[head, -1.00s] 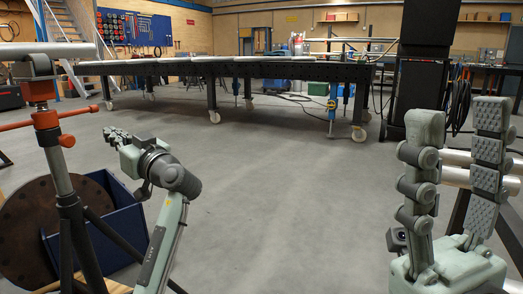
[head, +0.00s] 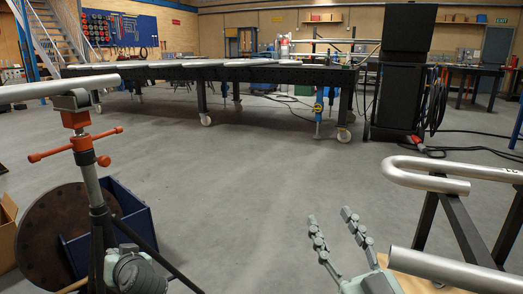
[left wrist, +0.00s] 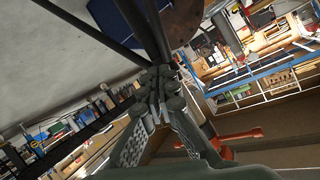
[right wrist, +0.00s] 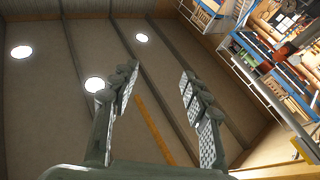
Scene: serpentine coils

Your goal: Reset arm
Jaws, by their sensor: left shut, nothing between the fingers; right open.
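My left arm's wrist (head: 135,272) is low at the left in the head view, in front of the tripod pipe stand (head: 85,165); its fingertips are not clear there. In the left wrist view, the left gripper (left wrist: 157,88) has its fingers together with nothing between them, and dark stand legs show behind it. My right gripper (head: 332,218) points up at the bottom centre-right of the head view, left of the metal pipes. In the right wrist view the right gripper (right wrist: 157,80) is open and empty, its padded fingers well apart.
A bent metal pipe (head: 425,182) and a straight pipe end (head: 450,270) are at the right. Another pipe (head: 45,88) lies on the stand. A blue bin (head: 130,215) is behind the stand. A long dark table (head: 270,75) crosses the back. The floor between is clear.

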